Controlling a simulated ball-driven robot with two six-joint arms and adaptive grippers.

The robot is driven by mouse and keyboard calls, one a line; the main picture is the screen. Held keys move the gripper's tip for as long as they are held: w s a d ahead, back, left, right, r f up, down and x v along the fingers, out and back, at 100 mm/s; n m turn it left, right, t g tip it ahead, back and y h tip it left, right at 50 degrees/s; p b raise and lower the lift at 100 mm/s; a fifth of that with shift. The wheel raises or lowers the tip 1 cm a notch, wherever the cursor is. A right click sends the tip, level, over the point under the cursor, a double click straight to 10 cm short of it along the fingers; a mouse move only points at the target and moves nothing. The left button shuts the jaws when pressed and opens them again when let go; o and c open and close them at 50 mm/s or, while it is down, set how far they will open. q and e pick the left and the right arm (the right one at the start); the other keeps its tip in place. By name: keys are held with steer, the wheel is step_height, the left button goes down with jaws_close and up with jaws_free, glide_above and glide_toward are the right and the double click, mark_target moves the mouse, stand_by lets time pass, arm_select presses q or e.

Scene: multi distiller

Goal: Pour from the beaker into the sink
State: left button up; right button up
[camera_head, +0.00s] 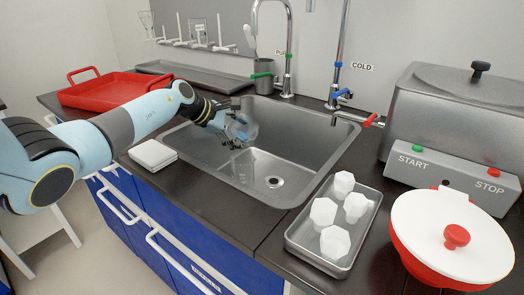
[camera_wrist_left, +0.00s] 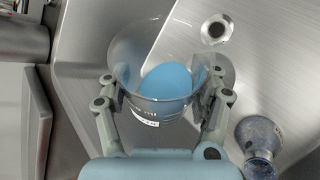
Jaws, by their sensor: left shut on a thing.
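The clear glass beaker (camera_head: 249,118) is in my left gripper (camera_head: 236,132), over the back left part of the steel sink (camera_head: 215,150). In the left wrist view, the beaker (camera_wrist_left: 128,52) sits between the two fingers of the left gripper (camera_wrist_left: 165,100), which is shut on it. Blue liquid (camera_wrist_left: 166,82) is inside the beaker. The sink drain (camera_head: 274,182) lies below and to the right of the gripper; it also shows in the wrist view (camera_wrist_left: 215,29). How far the beaker is tilted is hard to tell. My right gripper is not in view.
Taps (camera_head: 288,75) and (camera_head: 337,92) rise behind the sink. A red tray (camera_head: 100,92) and white pads (camera_head: 153,154) are left. A metal tray (camera_head: 297,238) of white pieces, a white-lidded red bowl (camera_head: 425,225) and a START/STOP box (camera_head: 450,177) are right.

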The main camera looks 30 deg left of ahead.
arm_select(q)
steer(key=shift+w+r+p, duration=0.1)
steer(key=shift+r+p, duration=0.4)
steer(key=shift+r, duration=0.1)
steer(key=shift+f+y, duration=0.15)
steer(key=shift+y, duration=0.25)
steer(key=shift+m+p, duration=0.4)
steer(key=shift+p, duration=0.25)
steer(key=shift+d+f+m+t+y+p, duration=0.15)
steer(key=shift+m+t+y+p, duration=0.15)
steer(key=shift+y+p, duration=0.35)
steer(key=shift+f+m+t+y+p, duration=0.3)
steer(key=shift+f+m+y+p, duration=0.1)
steer(key=shift+y+p, duration=0.3)
